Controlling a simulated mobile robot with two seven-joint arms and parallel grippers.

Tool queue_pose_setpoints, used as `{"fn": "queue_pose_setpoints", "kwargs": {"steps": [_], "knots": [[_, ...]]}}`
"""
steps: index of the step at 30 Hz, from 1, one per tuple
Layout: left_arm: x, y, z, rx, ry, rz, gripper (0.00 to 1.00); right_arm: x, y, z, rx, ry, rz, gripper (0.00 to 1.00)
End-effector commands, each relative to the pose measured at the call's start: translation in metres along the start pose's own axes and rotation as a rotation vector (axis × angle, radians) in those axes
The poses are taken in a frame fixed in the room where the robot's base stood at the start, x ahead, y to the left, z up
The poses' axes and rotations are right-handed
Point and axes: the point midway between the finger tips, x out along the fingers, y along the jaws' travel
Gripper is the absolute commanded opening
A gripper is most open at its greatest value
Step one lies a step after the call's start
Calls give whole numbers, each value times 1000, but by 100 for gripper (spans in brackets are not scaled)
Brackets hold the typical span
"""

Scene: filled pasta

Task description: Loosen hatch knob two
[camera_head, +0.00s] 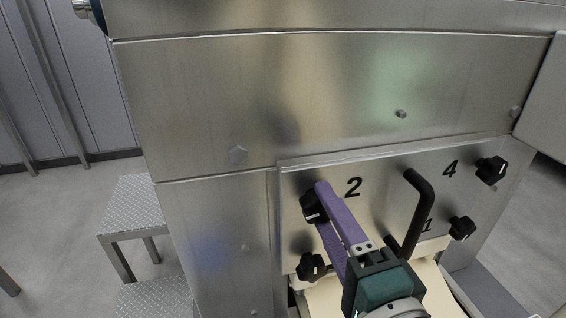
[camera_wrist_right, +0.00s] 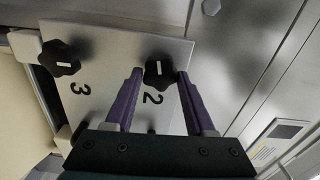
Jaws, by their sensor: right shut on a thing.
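The hatch (camera_head: 380,170) is a pale metal panel with several black knobs and a black bar handle (camera_head: 415,210). Knob two (camera_head: 311,208) sits at its upper left beside the printed 2. My right gripper (camera_head: 318,203) has its purple fingers around this knob and is shut on it. In the right wrist view, knob two (camera_wrist_right: 158,71) shows between the fingertips, its white mark nearly upright in the picture. The knob is still on the panel. My left gripper is not in view.
Another black knob (camera_head: 311,267) is just below knob two, and it shows beside the printed 3 in the right wrist view (camera_wrist_right: 60,59). Knob four (camera_head: 491,170) and knob one (camera_head: 462,228) are at the right. A metal step (camera_head: 135,205) stands on the floor at left.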

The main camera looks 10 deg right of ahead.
Motion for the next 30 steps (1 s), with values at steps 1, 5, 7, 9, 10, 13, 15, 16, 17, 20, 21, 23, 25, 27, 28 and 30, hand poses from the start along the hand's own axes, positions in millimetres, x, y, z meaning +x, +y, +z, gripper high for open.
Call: {"fn": "queue_pose_setpoints", "kwargs": {"steps": [1,5,7,9,10,13,15,16,17,20,21,23,25,27,28,30], "knots": [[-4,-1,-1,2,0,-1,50,0,-2,0,-45,1,1,0],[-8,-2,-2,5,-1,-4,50,0,-3,0,-168,1,1,0],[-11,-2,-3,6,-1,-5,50,0,-3,0,-234,2,1,0],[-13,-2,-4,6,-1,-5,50,0,-3,0,-300,2,0,0],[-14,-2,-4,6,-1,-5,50,0,-3,0,-330,1,0,0],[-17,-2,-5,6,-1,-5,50,0,-4,0,-425,1,0,0],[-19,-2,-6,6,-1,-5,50,0,-4,0,-491,1,1,0],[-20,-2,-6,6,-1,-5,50,0,-4,0,-519,2,1,0],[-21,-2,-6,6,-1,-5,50,0,-4,0,-547,2,1,0],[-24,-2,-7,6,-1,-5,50,0,-4,1,-643,1,0,0],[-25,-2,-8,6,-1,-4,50,0,-4,0,-679,2,0,0],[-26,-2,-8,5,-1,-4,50,0,-4,1,-735,2,0,0],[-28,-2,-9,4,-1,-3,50,0,-4,1,-795,1,1,0],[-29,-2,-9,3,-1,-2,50,0,-5,1,-852,2,0,0],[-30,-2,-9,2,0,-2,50,0,-5,1,-877,2,-1,0],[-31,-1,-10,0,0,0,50,0,-5,1,-927,2,0,0]]}}
